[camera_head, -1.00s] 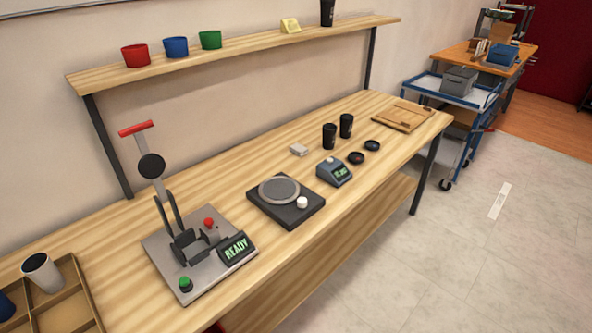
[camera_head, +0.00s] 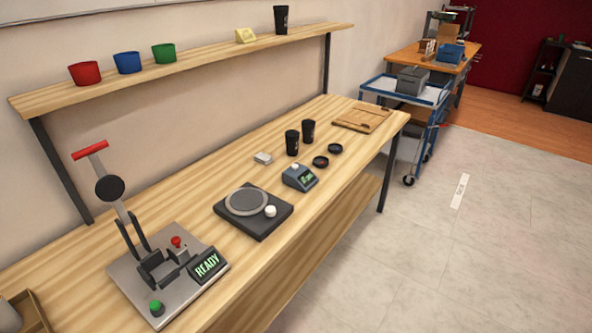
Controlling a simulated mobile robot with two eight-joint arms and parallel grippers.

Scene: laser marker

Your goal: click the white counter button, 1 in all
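A small blue-grey counter (camera_head: 301,179) with a lit green display stands on the wooden workbench. A white button (camera_head: 295,167) sits on its top. The digits are too small to read surely. A black square base with a grey round plate (camera_head: 246,201) stands to its left, with a white knob (camera_head: 270,211) at its right corner. Neither of my grippers is in view, and nothing touches the counter.
A lever press (camera_head: 170,275) with a READY display stands at the left of the bench. Two black cups (camera_head: 292,143) and two dark discs (camera_head: 321,162) are behind the counter. A blue cart (camera_head: 408,93) stands beyond the bench end.

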